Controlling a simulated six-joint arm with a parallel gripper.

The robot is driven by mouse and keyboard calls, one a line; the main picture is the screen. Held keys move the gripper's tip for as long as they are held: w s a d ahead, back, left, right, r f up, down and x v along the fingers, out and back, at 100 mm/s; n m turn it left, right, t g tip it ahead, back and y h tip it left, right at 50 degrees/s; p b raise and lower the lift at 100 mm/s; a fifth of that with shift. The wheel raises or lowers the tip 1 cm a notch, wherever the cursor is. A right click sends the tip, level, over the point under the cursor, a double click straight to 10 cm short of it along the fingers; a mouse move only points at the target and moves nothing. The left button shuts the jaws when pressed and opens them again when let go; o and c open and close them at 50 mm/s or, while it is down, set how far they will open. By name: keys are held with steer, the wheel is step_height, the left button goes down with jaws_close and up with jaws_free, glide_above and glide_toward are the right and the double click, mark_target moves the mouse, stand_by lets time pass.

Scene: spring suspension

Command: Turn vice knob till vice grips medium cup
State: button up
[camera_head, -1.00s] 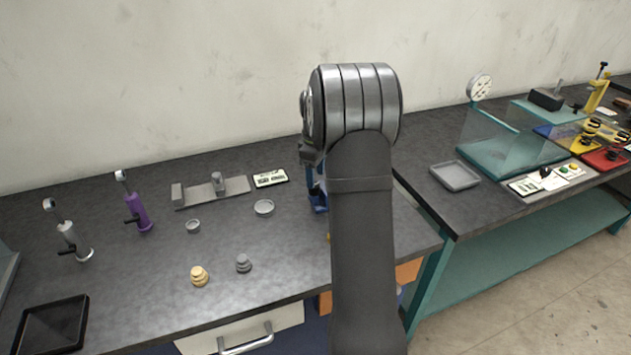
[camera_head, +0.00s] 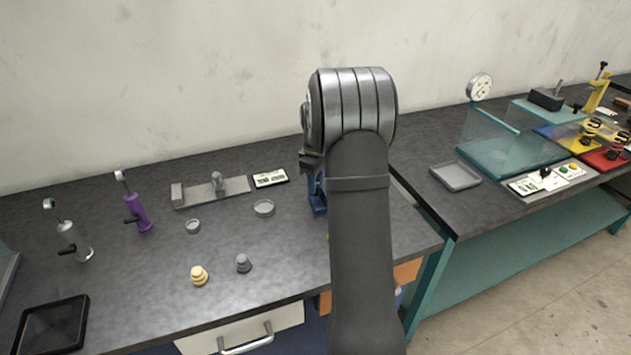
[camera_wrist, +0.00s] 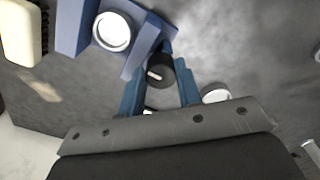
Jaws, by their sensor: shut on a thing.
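The blue vice (camera_wrist: 75,25) is at the upper left of the wrist view, with a round cup (camera_wrist: 112,32), white-looking inside, between its jaws. Whether the jaws press on the cup cannot be told. The dark vice knob (camera_wrist: 160,70) has a pale mark and sits at the vice's near side. My gripper (camera_wrist: 160,82) has one blue finger on each side of the knob and is shut on it. In the head view the blue vice (camera_head: 318,195) is mostly hidden behind my arm, and the cup in it does not show.
A larger cup (camera_head: 264,208) and a small cup (camera_head: 193,226) stand on the dark bench left of the vice. A grey tray (camera_head: 455,175) is to the right.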

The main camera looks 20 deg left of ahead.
steer(key=shift+m, duration=0.3)
steer(key=m, duration=0.4)
steer(key=shift+s+a+m, duration=0.1)
steer(key=shift+m, duration=2.3)
steer(key=shift+r, duration=0.1)
steer(key=o, duration=1)
steer(key=shift+c, duration=0.2)
steer(key=shift+r, duration=0.1)
step_height(320, 180, up, 17)
